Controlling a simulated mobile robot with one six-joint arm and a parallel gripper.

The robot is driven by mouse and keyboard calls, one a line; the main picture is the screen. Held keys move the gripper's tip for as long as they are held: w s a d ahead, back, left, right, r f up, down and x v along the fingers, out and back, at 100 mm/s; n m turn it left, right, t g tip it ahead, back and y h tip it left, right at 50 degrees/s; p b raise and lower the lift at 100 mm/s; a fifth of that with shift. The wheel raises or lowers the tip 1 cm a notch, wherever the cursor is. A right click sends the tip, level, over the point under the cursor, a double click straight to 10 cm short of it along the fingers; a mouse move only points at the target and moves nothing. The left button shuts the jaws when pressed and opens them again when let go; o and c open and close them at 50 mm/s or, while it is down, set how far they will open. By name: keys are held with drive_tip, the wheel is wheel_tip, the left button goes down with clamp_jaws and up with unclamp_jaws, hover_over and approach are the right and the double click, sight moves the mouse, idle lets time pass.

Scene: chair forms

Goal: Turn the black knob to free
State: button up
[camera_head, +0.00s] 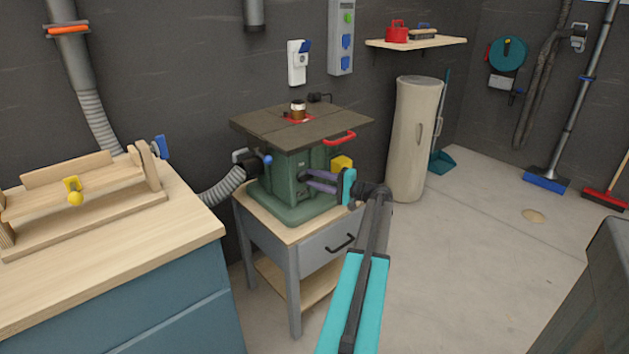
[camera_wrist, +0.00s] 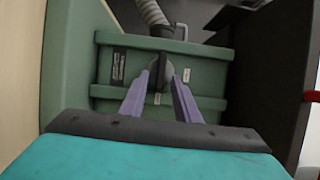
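The black knob (camera_wrist: 159,67) sits on the front of the green machine body (camera_wrist: 110,68). In the head view the knob (camera_head: 304,177) shows small at the tips of my gripper (camera_head: 308,181). My gripper's two purple fingers (camera_wrist: 163,77) reach straight to the knob, one on each side of its raised middle, with a narrow gap between them. The markings beside the knob are too small to read.
A red handle (camera_head: 339,138) and a yellow part (camera_head: 342,163) stick out near the machine's right side. A grey hose (camera_head: 222,187) joins its left side. A wooden workbench (camera_head: 120,250) stands at left. The floor at right is mostly clear.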

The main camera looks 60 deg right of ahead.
drive_tip(key=shift+s, duration=0.1)
drive_tip(key=s+d, duration=0.1)
drive_tip(key=s, duration=1.2)
drive_tip(key=shift+s, duration=0.3)
drive_tip(key=shift+f, duration=0.1)
